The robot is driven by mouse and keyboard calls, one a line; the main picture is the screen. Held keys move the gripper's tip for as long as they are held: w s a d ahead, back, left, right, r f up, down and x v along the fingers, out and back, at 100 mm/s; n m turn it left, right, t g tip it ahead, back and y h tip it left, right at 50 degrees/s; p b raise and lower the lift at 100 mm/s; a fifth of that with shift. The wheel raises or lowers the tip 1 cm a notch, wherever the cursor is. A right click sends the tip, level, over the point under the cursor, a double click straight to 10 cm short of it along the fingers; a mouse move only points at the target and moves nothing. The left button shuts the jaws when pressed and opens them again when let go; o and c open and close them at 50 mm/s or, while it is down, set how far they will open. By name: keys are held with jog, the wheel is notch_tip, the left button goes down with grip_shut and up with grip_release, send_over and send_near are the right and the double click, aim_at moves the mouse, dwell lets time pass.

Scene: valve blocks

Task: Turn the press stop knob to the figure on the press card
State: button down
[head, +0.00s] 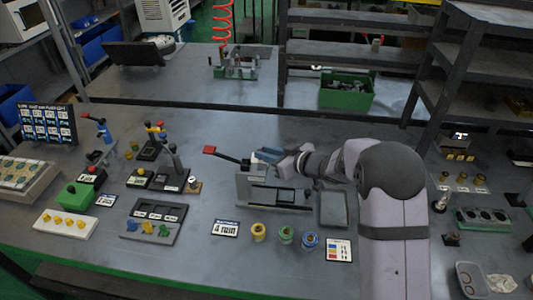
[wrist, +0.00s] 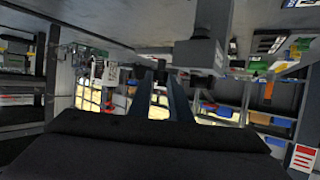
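The press (head: 262,190) is a grey metal frame in the middle of the bench in the head view, with a long lever ending in a red handle (head: 209,150). The press card (head: 225,228) lies in front of it on the left and appears to read 4 mm. I cannot clearly make out the stop knob or its setting. My gripper (head: 262,155) is above and behind the press frame, near the lever. In the wrist view my gripper's two fingers (wrist: 160,95) stand apart with nothing seen between them. A grey block (wrist: 202,50) hangs close by in that view.
A grey plate (head: 333,208) is right of the press. Trays and small fixtures crowd the left; the front edge is clearer.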

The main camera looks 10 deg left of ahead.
jog(key=shift+w+d+r+n+g+p, duration=0.15)
jog(key=shift+n+g+p, duration=0.25)
jog(key=shift+p, duration=0.5)
jog(key=shift+r+y+p, duration=0.1)
jog(key=shift+y+p, duration=0.2)
jog(key=shift+p, duration=0.15)
jog(key=shift+w+n+g+y+p, duration=0.15)
jog(key=shift+n+g+y+p, duration=0.15)
jog(key=shift+n+g+p, duration=0.5)
jog(key=shift+w+d+f+n+g+y+p, duration=0.1)
jog(key=shift+w+f+n+g+y+p, duration=0.1)
jog(key=shift+n+g, duration=0.35)
jog(key=shift+w+d+f+n+g+y+p, duration=0.1)
jog(key=shift+n+g+y+p, duration=0.1)
jog(key=shift+n+g, duration=0.3)
jog(key=shift+f+n+g+b, duration=0.1)
jog(key=shift+n+g+b, duration=0.35)
jog(key=shift+g+b, duration=0.1)
jog(key=shift+w+n+g+y+b, duration=0.15)
jog(key=shift+n+g+y+b, duration=0.15)
jog(key=shift+n+g+b, duration=0.5)
jog(key=shift+w+r+n+g+b, duration=0.25)
jog(key=shift+g+b, duration=0.25)
jog(key=shift+b, duration=0.75)
jog(key=c, duration=1.6)
grip_release()
jog(key=shift+s, duration=0.1)
jog(key=shift+d, duration=0.1)
